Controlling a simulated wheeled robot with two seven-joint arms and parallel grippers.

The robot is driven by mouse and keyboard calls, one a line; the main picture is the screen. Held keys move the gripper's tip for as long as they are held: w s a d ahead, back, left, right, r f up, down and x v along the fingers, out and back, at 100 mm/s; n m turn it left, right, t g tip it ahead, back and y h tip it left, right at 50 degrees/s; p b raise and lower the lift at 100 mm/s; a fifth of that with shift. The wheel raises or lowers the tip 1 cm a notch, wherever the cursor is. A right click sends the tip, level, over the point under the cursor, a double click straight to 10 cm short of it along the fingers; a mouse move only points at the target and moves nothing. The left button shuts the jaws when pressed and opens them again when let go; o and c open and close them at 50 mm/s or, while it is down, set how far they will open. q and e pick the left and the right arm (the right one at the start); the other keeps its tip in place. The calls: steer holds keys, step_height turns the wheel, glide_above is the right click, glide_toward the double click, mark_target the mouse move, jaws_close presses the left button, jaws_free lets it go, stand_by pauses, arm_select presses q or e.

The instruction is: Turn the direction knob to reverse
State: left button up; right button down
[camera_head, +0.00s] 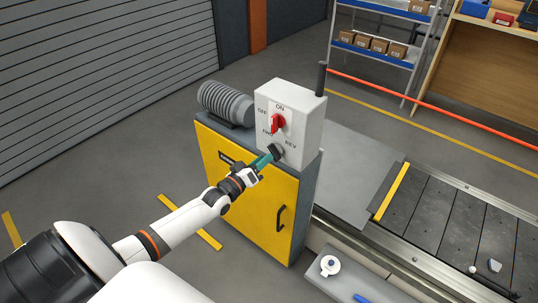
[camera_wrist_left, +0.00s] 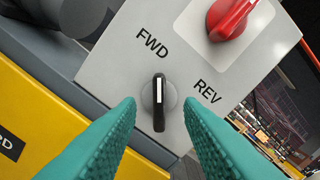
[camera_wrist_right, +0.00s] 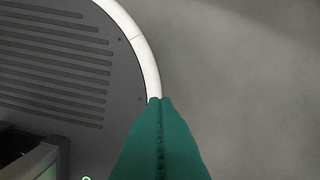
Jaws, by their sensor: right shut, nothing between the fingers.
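The direction knob (camera_wrist_left: 159,102) is a small black knob with a white line on a grey round base, low on the white control box (camera_head: 290,112). In the left wrist view its white line points up toward the FWD label (camera_wrist_left: 152,43), and the REV label (camera_wrist_left: 207,92) is to its right. My left gripper (camera_wrist_left: 160,115) is open, its teal fingertips either side of the knob with visible gaps. It also shows in the head view (camera_head: 268,157), close to the box face. My right gripper (camera_wrist_right: 160,102) is shut and empty above the grey floor.
A red rotary switch (camera_head: 278,123) sits above the knob, between the OFF and ON labels. The box stands on a yellow cabinet (camera_head: 237,190) beside a motor (camera_head: 225,103). The conveyor (camera_head: 440,215) runs to the right. A grey ledge (camera_head: 345,287) holds a white round object (camera_head: 330,265).

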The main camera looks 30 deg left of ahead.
mark_target(275, 152)
arm_select(q)
steer(key=shift+w+d, duration=0.1)
steer(key=shift+w, duration=1.8)
jaws_close()
